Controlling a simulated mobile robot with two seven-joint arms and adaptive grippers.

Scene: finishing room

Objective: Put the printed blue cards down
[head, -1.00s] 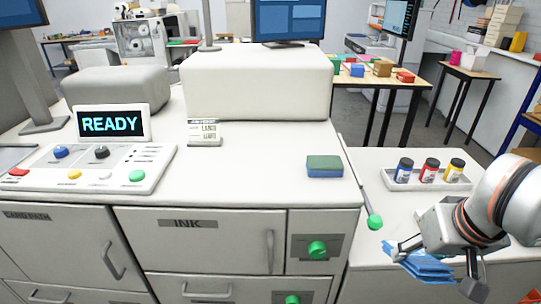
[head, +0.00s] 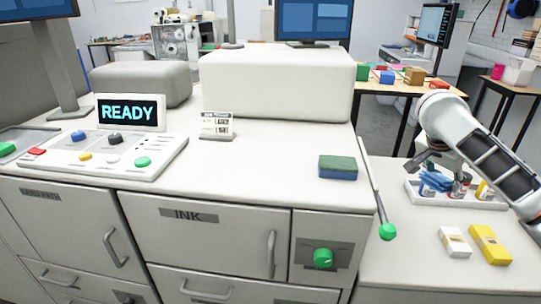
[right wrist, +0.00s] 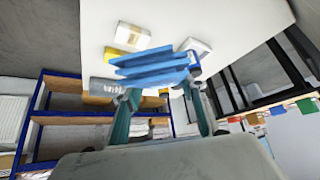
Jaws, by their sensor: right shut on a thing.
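The blue cards (head: 435,182) are a small fanned stack held in my right gripper (head: 440,170). In the head view they appear in front of the tray of ink bottles at the right, overlapping it; I cannot tell how high above the side table they are. In the right wrist view the blue cards (right wrist: 150,66) sit between the fingertips of my right gripper (right wrist: 158,82), with the pale table top behind them. My left gripper is not in view.
The tray (head: 490,204) of ink bottles stands on the side table (head: 400,272). A white box (head: 455,242) and a yellow box (head: 490,245) lie in front of it. A green-knobbed lever (head: 387,231) stands at the press edge. A green-and-blue block (head: 338,167) lies on the press.

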